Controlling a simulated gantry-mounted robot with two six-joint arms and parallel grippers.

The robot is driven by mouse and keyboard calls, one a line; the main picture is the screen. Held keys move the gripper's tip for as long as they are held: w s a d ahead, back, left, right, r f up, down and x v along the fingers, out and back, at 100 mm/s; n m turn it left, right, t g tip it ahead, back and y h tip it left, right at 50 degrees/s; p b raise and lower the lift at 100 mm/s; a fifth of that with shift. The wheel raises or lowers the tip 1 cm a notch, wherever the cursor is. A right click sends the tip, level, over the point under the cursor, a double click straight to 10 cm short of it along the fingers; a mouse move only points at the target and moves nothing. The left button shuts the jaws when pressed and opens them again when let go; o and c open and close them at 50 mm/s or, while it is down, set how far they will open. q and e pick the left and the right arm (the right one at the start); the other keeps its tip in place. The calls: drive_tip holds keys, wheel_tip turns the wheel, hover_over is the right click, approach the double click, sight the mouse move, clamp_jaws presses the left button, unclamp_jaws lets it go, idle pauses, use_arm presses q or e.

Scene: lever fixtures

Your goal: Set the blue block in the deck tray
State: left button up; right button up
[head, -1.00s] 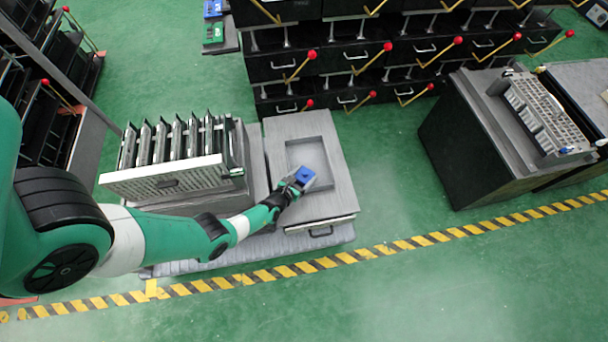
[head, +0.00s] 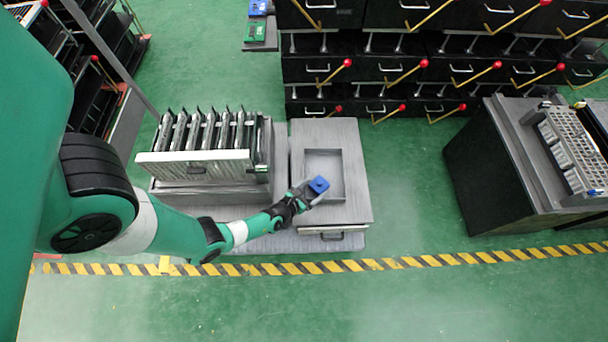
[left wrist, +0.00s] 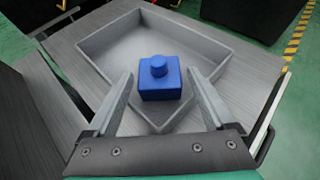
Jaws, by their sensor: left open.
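The blue block (head: 318,185), with a round knob on top, shows at the near left part of the deck tray (head: 322,163), a shallow grey recess in a grey deck. In the left wrist view the block (left wrist: 160,82) appears upright inside the tray (left wrist: 118,45), close to its near corner. My left gripper (head: 306,192) is open around the block; in the left wrist view its fingers (left wrist: 162,98) stand on either side with gaps, touching neither side. The block's underside is hidden, so its contact with the tray floor cannot be seen. My right gripper is not in view.
A grey rack with several upright plates (head: 205,162) stands left of the deck. Black drawers with red-knobbed levers (head: 420,75) line the back. A dark cabinet with a grey slotted tray (head: 565,150) stands right. Green floor lies clear in front, beyond yellow-black tape (head: 400,262).

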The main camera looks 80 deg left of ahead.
use_arm(q)
drive_tip(key=p+v, duration=0.1)
drive_tip(key=v, duration=0.1)
drive_tip(key=p+v, duration=0.1)
drive_tip(key=v, duration=0.2)
drive_tip(key=shift+d+r, duration=0.1)
drive_tip(key=shift+r, duration=0.4)
drive_tip(key=shift+s+d+p, duration=0.25)
drive_tip(key=shift+s+p, duration=0.05)
drive_tip(key=shift+s, duration=0.15)
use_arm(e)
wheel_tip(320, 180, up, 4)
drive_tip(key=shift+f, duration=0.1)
use_arm(q)
drive_tip(key=shift+w+r, duration=0.1)
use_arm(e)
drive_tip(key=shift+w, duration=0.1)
